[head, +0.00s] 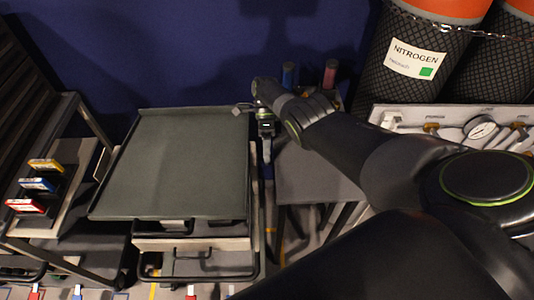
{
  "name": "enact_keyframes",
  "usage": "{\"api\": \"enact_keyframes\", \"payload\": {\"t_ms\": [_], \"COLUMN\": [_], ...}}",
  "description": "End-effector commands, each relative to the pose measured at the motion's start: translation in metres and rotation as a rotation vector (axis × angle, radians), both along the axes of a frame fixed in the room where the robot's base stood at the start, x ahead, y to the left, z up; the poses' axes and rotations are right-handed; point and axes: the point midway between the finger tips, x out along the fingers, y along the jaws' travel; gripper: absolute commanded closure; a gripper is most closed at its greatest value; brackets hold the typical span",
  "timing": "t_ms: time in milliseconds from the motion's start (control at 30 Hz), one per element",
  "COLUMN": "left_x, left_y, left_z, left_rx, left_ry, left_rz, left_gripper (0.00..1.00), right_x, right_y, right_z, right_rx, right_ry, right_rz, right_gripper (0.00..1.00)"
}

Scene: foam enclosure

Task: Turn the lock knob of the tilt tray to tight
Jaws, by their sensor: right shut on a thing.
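The tilt tray (185,155) is a dark grey-green flat panel with a raised rim, standing left of the centre of the head view. My right arm reaches in from the lower right. Its gripper (266,148) points down at the tray's right side, near the far right corner. It is shut on the lock knob, which the gripper and wrist hide, so its turn position cannot be read. My left gripper is not in view.
A grey side table (318,178) stands right of the tray. Behind it are a blue bottle (289,75) and a red one (330,73). Black nitrogen cylinders (405,85) and a gauge panel (450,115) stand at the right.

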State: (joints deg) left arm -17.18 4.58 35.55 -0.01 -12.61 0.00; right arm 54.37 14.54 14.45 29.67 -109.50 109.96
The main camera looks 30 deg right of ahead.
Motion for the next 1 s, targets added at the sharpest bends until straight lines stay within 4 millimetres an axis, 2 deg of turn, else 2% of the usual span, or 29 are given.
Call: {"api": "enact_keyframes", "payload": {"t_ms": [367, 400, 533, 833, 1000], "left_x": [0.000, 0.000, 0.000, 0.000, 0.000], "left_y": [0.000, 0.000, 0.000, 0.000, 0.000], "left_z": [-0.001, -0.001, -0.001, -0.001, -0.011], "left_rx": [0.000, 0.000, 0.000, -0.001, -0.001], "left_ry": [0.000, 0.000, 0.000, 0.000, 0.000], "left_rz": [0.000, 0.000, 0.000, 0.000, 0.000], "left_gripper": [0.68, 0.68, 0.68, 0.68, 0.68], "right_x": [-0.003, -0.003, -0.002, 0.000, 0.010], "right_y": [0.001, 0.001, 0.001, 0.000, -0.004], "right_z": [-0.004, -0.004, -0.003, -0.001, 0.008], "right_rx": [0.003, 0.002, 0.002, 0.000, 0.000], "right_ry": [0.008, 0.007, 0.005, 0.002, 0.000], "right_rz": [0.001, 0.001, 0.001, 0.001, 0.000], "right_gripper": [0.85, 0.59, 0.42, 0.41, 0.41]}}
